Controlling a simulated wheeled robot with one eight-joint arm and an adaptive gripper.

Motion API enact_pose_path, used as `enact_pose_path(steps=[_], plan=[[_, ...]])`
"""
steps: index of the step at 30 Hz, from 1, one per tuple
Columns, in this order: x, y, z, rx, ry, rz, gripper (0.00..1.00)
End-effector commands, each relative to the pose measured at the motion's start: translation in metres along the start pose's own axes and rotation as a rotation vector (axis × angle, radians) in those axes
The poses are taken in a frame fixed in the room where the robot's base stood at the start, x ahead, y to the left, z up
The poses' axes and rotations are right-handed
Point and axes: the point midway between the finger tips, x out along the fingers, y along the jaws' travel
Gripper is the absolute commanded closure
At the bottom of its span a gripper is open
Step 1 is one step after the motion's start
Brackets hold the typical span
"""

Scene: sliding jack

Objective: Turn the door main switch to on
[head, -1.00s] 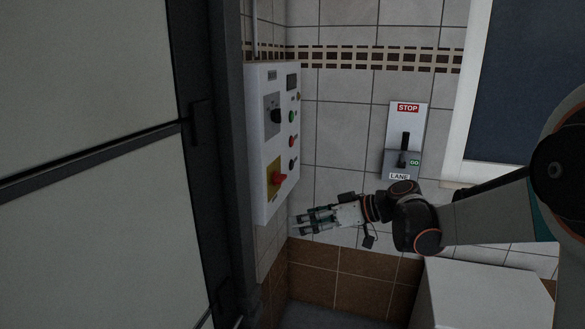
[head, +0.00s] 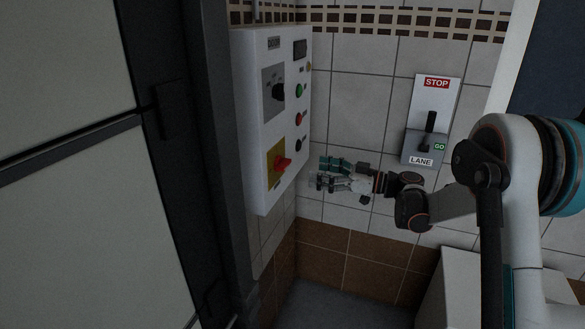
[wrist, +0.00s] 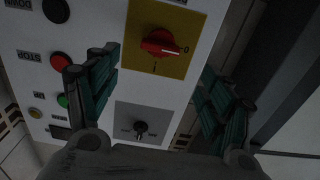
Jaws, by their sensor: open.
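The door control box (head: 256,120) is a white panel on the wall, left of centre in the head view. Its main switch is a red rotary knob (head: 283,163) on a yellow plate (head: 275,175), low on the front. In the wrist view, seen upside down, the red knob (wrist: 160,43) is at top centre, its white mark pointing right toward "0", with an "I" below it. My gripper (head: 318,180) is open and empty, to the right of the knob and apart from it. In the wrist view the open fingers (wrist: 160,98) stand left and right, below the knob.
Above the main switch is a black selector (head: 278,92) on a grey plate, with a column of round buttons (head: 299,118) to its right. A STOP/GO lane lever (head: 430,122) is on the tiled wall at right. A door (head: 70,200) and dark frame stand at left.

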Motion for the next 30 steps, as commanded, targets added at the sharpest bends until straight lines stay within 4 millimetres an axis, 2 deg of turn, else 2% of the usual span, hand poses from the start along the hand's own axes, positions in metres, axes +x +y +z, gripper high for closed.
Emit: enact_pose_path(steps=[6,15,20,28,30], plan=[[0.045,-0.002,0.002,0.001,0.000,-0.003,0.26],[0.086,-0.001,0.001,0.001,-0.001,-0.001,0.26],[0.093,0.000,0.000,0.001,-0.001,0.000,0.26],[0.094,0.000,0.000,0.001,-0.001,0.001,0.26],[0.094,0.000,0.000,0.001,-0.001,0.001,0.42]])
